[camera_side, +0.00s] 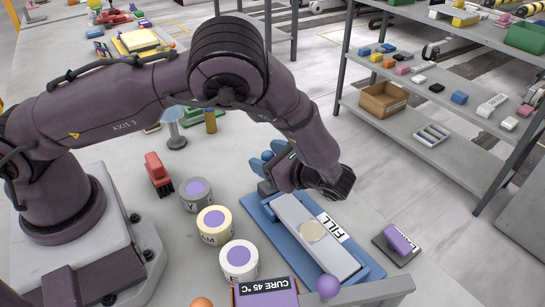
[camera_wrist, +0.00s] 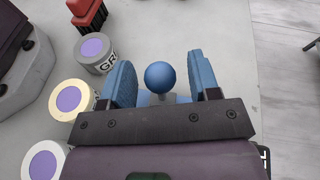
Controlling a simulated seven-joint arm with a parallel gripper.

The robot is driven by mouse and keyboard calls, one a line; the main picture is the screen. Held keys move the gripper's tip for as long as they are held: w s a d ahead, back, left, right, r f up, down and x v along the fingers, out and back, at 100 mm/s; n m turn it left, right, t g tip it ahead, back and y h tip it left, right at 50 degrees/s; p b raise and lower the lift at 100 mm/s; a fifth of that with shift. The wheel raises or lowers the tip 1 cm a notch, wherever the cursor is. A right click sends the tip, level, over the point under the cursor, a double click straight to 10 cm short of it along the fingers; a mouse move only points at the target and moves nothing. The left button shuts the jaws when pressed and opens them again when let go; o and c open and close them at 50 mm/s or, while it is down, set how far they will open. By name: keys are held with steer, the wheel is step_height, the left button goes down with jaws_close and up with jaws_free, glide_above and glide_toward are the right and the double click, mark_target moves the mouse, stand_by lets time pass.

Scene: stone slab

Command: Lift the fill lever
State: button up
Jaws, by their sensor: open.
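The fill lever's blue ball knob (camera_wrist: 160,76) shows in the wrist view on a short pale stem. My gripper (camera_wrist: 162,80) is open, with one blue finger left of the knob and one right of it. Gaps show on both sides, so neither finger appears to touch it. In the side view my gripper (camera_side: 268,160) is at the far end of the blue base (camera_side: 255,213). The knob is hard to tell from the blue fingers there. A grey slab with a FILL label (camera_side: 332,227) and a round beige disc (camera_side: 312,231) lies on this base.
Three round tubs with purple tops, grey (camera_side: 195,196), cream (camera_side: 215,225) and white (camera_side: 239,260), stand left of the base. A CURE 45 °C box (camera_side: 265,291) and purple ball (camera_side: 328,286) are in front.

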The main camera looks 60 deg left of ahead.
steer(key=v, duration=1.3)
steer(key=f, duration=0.1)
steer(key=s+f+h, duration=0.1)
steer(key=shift+a+f, duration=0.3)
steer(key=shift+f, duration=0.05)
steer(key=shift+s+a+r+n+h, duration=0.25)
steer(key=shift+s+n+h, duration=0.2)
steer(key=shift+h, duration=0.15)
steer(key=shift+s+a+r+n+h, duration=0.25)
steer(key=shift+s+r+n+h, duration=0.15)
steer(key=shift+h, duration=0.2)
steer(key=s+a+r+n+t+h, duration=0.4)
steer(key=s+r, duration=0.4)
steer(key=r, duration=0.3)
steer(key=s+a+r+n+t+h, duration=0.4)
steer(key=s+a+r+n+h, duration=0.3)
steer(key=r, duration=0.5)
steer(key=shift+s+a+n, duration=0.65)
steer(key=shift+s+a, duration=0.15)
steer(key=shift+s, duration=0.3)
steer(key=shift+r, duration=0.1)
